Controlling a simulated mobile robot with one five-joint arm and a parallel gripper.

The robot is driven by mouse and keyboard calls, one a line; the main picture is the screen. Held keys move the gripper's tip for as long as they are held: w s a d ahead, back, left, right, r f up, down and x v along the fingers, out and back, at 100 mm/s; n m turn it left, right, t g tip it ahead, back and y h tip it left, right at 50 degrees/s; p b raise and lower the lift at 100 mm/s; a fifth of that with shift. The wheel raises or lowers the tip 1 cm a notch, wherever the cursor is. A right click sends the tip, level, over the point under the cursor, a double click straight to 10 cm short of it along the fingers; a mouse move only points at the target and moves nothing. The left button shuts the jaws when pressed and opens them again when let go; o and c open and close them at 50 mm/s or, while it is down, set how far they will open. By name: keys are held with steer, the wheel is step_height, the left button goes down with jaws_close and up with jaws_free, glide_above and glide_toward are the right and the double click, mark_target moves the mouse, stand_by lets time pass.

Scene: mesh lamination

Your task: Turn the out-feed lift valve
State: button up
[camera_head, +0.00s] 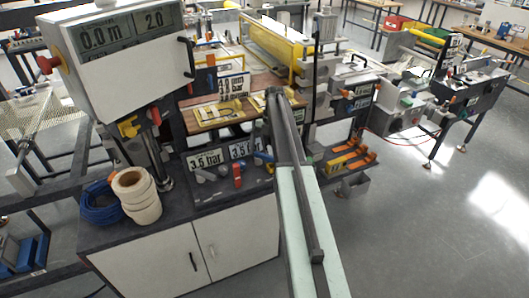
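A low dark valve panel (215,185) on the bench carries two displays reading 3.5 bar. A red handle (238,175) stands upright at its front, with a blue handle (264,157) to its right, close beside my arm. Orange levers (352,161) sit on a dark plate right of my arm. No readable label shows which of these is the out-feed lift valve. My pale green and dark arm reaches up through the middle, and its dark far end (273,97) overlaps the machine. I cannot make out gripper fingers or anything held. The arm hides part of the panel's right side.
A white control box (125,70) showing 0.0 m and 2.0 stands at upper left. White tape rolls (137,194) and a blue coil (100,203) lie on the cabinet's left end. A yellow guarded machine (272,48) stands behind. Open grey floor (440,230) lies to the right.

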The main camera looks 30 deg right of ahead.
steer(key=p+v, duration=0.7)
steer(key=shift+d+r, duration=0.2)
steer(key=shift+r, duration=0.15)
steer(key=shift+f, duration=0.1)
